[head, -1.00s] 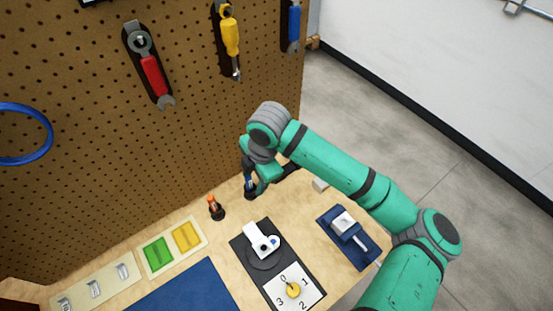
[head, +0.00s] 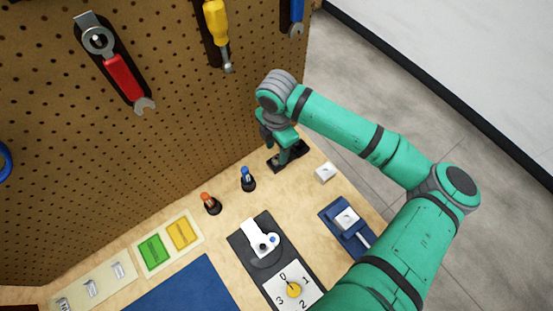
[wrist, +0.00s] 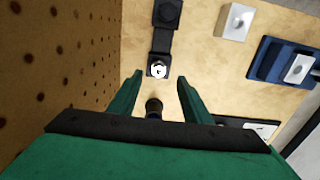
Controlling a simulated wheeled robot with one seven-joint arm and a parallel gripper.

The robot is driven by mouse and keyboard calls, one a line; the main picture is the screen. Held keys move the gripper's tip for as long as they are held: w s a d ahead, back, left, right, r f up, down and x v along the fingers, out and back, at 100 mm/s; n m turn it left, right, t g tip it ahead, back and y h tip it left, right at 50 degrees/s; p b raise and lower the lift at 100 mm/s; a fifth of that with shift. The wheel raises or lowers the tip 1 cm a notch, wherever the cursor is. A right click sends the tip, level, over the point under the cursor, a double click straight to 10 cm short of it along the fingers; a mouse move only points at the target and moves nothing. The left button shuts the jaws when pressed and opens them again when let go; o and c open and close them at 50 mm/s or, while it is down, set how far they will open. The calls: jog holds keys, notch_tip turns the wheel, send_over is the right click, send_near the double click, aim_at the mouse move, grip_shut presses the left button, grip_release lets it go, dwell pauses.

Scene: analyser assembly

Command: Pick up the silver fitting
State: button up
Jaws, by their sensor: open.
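The silver fitting appears to be the small bright round piece (wrist: 158,71) on the near end of a black holder (wrist: 161,40) in the wrist view. In the head view the black holder (head: 299,150) lies at the far end of the bench, and my arm partly covers it; I cannot make out the fitting there. My gripper (wrist: 160,80) is open and empty. The bright piece shows just beyond the fingertips, roughly centred between them and apart from both. In the head view my gripper (head: 285,145) is over or beside the holder; its fingertips are hard to see.
A blue-topped peg (head: 247,177) and an orange-topped peg (head: 209,201) stand near the pegboard (head: 150,140). A white block (head: 325,172) and a blue fixture (head: 335,220) lie to the right. A dark round thing (wrist: 154,107) shows low between the fingers.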

aim_at(276, 158)
jog(key=shift+w+f, duration=0.15)
jog(key=shift+f, duration=2.55)
grip_shut()
jog(key=shift+r, duration=0.1)
